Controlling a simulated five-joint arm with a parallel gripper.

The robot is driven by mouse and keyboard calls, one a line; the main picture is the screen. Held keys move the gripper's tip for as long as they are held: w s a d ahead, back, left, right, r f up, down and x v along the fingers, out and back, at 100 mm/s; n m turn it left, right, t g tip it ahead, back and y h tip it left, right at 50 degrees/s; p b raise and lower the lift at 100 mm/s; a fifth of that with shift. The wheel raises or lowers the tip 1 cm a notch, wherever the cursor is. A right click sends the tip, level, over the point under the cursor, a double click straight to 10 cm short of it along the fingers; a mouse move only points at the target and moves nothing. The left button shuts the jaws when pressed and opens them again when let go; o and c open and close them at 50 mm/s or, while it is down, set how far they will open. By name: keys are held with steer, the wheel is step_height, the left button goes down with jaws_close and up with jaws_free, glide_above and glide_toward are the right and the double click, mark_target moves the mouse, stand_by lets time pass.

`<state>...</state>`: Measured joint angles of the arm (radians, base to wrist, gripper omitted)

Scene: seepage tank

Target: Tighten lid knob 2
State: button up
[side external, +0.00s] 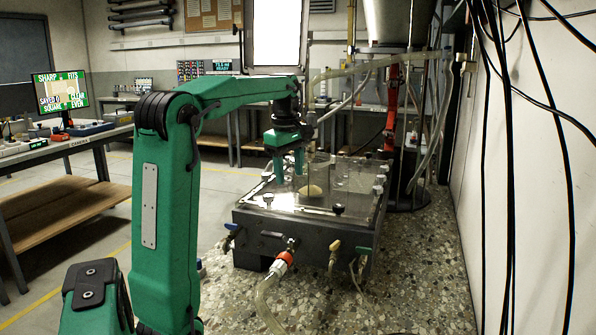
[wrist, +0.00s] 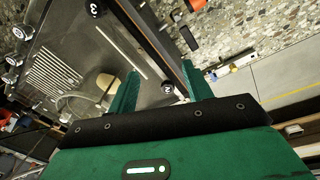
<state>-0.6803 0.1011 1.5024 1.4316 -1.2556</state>
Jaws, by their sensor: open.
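Lid knob 2 (wrist: 167,87), a small black knob with a white 2 on top, shows between my fingers in the wrist view, nearer the right finger. In the side external view it appears to be the dark knob (side external: 268,198) at the front left of the clear lid (side external: 305,204). My gripper (side external: 289,175) hangs above the lid, pointing down, behind and to the right of that knob. In the wrist view my gripper (wrist: 159,68) has its two green fingers apart with nothing held. I cannot tell the exact height above the knob.
Knob 3 (wrist: 94,8) sits further along the same edge. The dark tank (side external: 325,235) has valves and an orange hose fitting (side external: 285,258) on its front. A pale mound (side external: 312,191) shows under the lid. Tubes and a hopper (side external: 398,22) stand behind; black cables hang at right.

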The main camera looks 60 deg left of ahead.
mark_target(269, 195)
steer(key=a+n, duration=0.2)
steer(key=a, duration=0.1)
steer(key=s+a+n, duration=0.1)
steer(key=a+n, duration=0.1)
steer(key=a, duration=0.1)
steer(key=s+a+f+n+g, duration=0.1)
steer(key=a+n, duration=0.1)
steer(key=a, duration=0.2)
steer(key=shift+s+h, duration=0.1)
steer(key=shift+h, duration=0.3)
steer(key=shift+f, duration=0.15)
steer(key=shift+d+f, duration=0.1)
steer(key=shift+f, duration=3.7)
steer(key=c, duration=1)
steer(key=shift+o, duration=0.2)
